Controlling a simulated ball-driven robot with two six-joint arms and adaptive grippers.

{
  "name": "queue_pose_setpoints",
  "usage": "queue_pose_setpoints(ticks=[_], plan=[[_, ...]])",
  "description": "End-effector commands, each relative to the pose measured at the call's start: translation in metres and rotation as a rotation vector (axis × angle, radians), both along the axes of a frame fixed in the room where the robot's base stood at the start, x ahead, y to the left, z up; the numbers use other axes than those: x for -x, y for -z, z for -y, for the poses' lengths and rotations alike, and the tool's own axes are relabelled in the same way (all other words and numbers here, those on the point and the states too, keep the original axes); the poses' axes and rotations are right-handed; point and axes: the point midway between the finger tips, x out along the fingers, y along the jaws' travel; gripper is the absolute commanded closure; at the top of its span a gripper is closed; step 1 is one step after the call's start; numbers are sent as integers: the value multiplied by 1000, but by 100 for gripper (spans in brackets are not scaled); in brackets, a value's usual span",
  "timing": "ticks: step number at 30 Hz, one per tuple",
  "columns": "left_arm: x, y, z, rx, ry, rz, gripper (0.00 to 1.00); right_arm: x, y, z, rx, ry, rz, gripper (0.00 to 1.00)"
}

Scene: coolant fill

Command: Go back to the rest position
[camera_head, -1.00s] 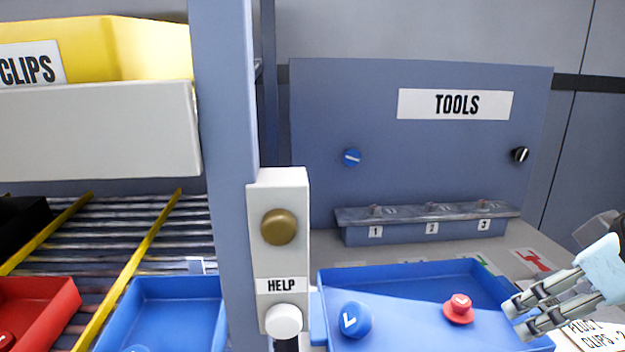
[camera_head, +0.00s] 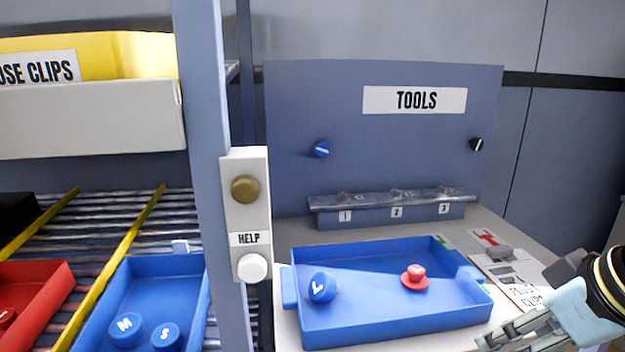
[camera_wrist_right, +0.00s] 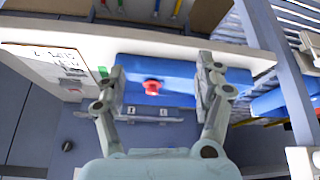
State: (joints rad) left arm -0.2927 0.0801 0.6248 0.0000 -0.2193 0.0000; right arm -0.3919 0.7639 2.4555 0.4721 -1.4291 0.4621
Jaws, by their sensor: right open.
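My right gripper (camera_head: 515,335) is at the lower right of the head view, short of the front right corner of a blue tray. In the right wrist view the right gripper (camera_wrist_right: 160,85) has its two fingers spread apart with nothing between them. The blue tray (camera_head: 390,325) stands on the work surface and holds a blue round cap marked L (camera_head: 322,287) and a red cap (camera_head: 415,277). The tray (camera_wrist_right: 180,70) and red cap (camera_wrist_right: 152,87) show beyond the fingers in the wrist view. My left gripper is not in view.
A grey post with a HELP button panel (camera_head: 246,215) stands left of the tray. Left of it, a roller rack carries a red bin (camera_head: 45,290) and a blue bin (camera_head: 195,290). The TOOLS board (camera_head: 380,140) stands behind. A labelled card (camera_head: 525,293) lies right of the tray.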

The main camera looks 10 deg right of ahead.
Motion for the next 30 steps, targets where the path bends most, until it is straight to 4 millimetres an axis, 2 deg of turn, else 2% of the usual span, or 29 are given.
queue_pose_setpoints(ticks=[6, 19, 26, 29, 30], plan=[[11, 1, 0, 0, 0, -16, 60, 23, 26, -17, 13, 9, -24, 30], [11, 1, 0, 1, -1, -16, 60, 92, 68, -52, 69, 53, -174, 30], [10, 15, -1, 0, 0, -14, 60, 76, 174, -40, 78, 56, -212, 30], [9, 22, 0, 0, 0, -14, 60, 76, 226, -36, 78, 61, -230, 30], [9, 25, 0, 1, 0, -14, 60, 79, 249, -34, 76, 63, -239, 30]])
